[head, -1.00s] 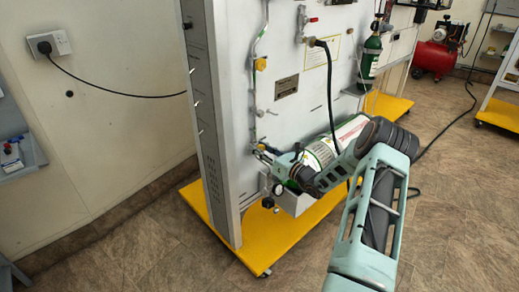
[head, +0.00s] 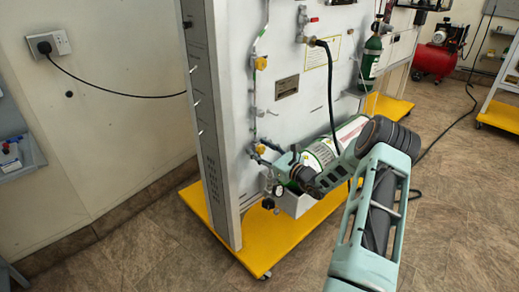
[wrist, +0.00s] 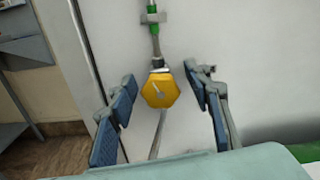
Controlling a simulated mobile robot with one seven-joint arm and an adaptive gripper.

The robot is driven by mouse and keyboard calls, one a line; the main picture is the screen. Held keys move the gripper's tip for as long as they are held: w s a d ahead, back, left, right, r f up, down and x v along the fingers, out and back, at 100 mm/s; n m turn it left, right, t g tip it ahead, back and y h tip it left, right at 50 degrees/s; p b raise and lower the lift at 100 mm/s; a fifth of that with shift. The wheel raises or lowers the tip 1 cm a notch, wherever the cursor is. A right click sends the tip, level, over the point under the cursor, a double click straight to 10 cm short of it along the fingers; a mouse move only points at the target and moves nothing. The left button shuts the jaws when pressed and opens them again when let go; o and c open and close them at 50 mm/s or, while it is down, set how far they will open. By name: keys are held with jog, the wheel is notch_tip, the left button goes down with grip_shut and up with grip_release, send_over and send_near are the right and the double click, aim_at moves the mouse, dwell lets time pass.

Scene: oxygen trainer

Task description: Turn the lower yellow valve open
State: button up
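The lower yellow valve (head: 260,149) is on the pale panel of the trainer, low near its left edge. In the wrist view the yellow knob (wrist: 159,92) is angular with a pale mark at its centre, on a vertical pipe. My gripper (wrist: 160,80) is open, with one blue-padded finger on each side of the knob. Gaps show between the knob and both fingers. In the head view my gripper (head: 270,158) is at the lower valve, and its fingers are small and partly hidden by my wrist. The upper yellow valve (head: 261,63) is higher on the same pipe line.
A white and green cylinder (head: 320,155) lies right behind my wrist. A dark hose (head: 330,90) hangs down the panel. A small green cylinder (head: 371,57) is farther right. The yellow base (head: 245,245) juts out below. Floor to the left is clear.

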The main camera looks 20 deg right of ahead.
jog(key=v, duration=1.2)
